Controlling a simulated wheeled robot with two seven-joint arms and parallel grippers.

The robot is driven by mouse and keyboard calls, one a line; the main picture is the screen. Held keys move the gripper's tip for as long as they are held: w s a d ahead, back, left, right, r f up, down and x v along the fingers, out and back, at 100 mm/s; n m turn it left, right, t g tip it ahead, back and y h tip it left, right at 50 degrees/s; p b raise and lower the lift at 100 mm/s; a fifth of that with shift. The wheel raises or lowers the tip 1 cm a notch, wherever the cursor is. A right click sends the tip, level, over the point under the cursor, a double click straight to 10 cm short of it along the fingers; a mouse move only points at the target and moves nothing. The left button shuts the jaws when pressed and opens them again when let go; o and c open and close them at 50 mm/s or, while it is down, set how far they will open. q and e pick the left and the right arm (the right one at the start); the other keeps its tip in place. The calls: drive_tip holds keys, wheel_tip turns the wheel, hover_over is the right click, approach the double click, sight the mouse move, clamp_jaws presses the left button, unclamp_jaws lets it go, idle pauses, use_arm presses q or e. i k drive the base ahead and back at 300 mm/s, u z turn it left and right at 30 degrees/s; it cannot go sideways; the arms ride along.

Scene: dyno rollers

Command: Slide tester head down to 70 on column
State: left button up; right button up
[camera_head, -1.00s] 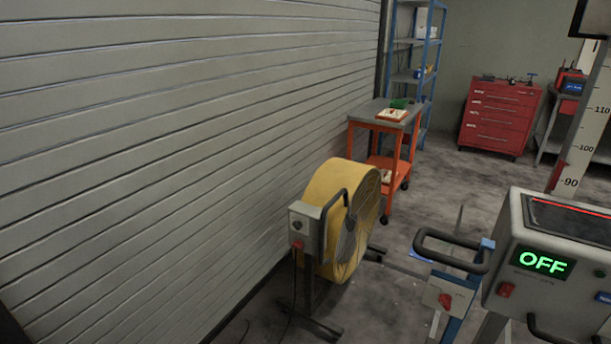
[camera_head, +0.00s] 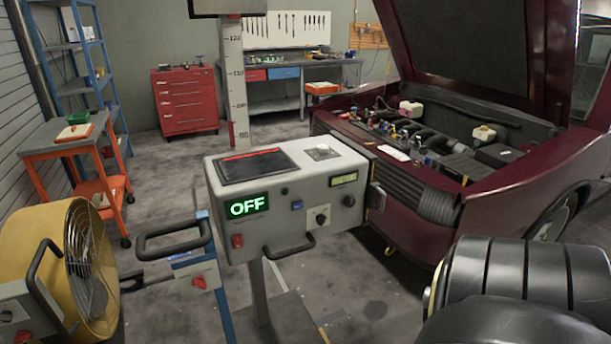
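The tester head (camera_head: 285,205) is a grey box in the middle of the camera_head view. It has a green OFF display, a dark top window, knobs and a black front handle. A white scale column (camera_head: 236,75) rises behind it, with marks from about 90 to 120 readable. The lowest readable mark is just above the head's back edge; the lower scale is hidden behind the head. A post shows below the head. A black loop handle (camera_head: 174,238) on a blue-and-grey bracket stands left of the head. Neither of my grippers is in view.
A dark red car (camera_head: 400,230) with its hood up stands right of the tester. Black, ribbed round shapes, perhaps tires (camera_head: 520,285), fill the lower right. A yellow fan (camera_head: 50,265) and an orange cart (camera_head: 75,150) are at left. Open floor lies behind the tester.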

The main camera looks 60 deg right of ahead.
sight(276, 230)
drive_tip(key=z, duration=1.8)
drive_tip(key=k, duration=1.25)
drive_tip(key=z, duration=0.85)
drive_tip(key=i, duration=1.85)
drive_tip(key=u, duration=0.6)
